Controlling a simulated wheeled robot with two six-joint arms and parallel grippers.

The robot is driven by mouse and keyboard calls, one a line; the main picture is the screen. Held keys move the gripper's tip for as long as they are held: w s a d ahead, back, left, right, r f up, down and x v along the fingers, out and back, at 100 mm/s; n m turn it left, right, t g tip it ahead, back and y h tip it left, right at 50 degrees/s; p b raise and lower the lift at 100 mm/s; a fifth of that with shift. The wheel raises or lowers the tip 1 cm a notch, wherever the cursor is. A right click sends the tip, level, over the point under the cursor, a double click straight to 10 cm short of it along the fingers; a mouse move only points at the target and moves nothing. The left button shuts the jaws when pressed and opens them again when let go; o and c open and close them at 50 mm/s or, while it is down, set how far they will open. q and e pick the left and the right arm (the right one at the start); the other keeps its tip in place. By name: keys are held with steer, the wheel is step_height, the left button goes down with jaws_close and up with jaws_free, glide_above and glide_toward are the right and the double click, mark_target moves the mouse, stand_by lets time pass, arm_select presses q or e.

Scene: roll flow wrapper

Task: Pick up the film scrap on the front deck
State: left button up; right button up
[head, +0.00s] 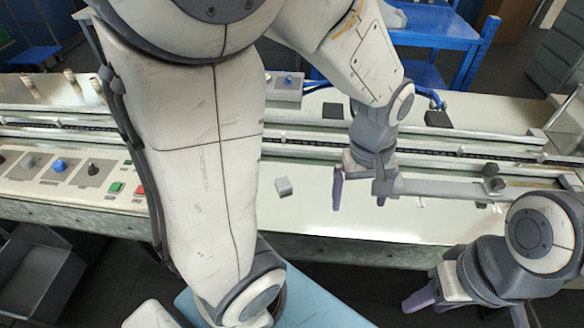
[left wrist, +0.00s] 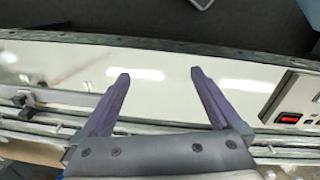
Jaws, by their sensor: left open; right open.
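A small pale grey piece (head: 283,186), which looks like the film scrap, lies on the white front deck (head: 300,215) in the head view. It is left of my left gripper (head: 359,197), with a gap between them. My left gripper is open and empty, its purple fingers pointing down over the deck. In the left wrist view the open fingers (left wrist: 158,74) show only bare deck and bright reflections between them; I cannot clearly make out the scrap there. My right gripper (head: 428,299) is open in front of the deck edge, at the lower right of the head view.
A guide bar with a dark knob (head: 493,184) lies right of my left gripper. The chain track (head: 300,139) runs behind the deck. A control panel with buttons (head: 60,165) is at the left. My own arm hides part of the deck.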

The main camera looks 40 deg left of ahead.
arm_select(q)
steer(key=w+a+f+n, duration=0.2)
steer(key=w+a+n, duration=0.2)
steer(key=a+n, duration=0.6)
steer(key=n+p, duration=0.1)
steer(key=n, duration=1)
glide_above(283, 183)
steer(key=shift+y, duration=0.3)
steer(key=f, duration=0.7)
steer(key=shift+d+f, duration=0.3)
steer(key=f, duration=0.6)
steer(key=shift+a+f+p, duration=0.2)
steer(key=shift+p, duration=0.15)
steer(key=c, duration=1.4)
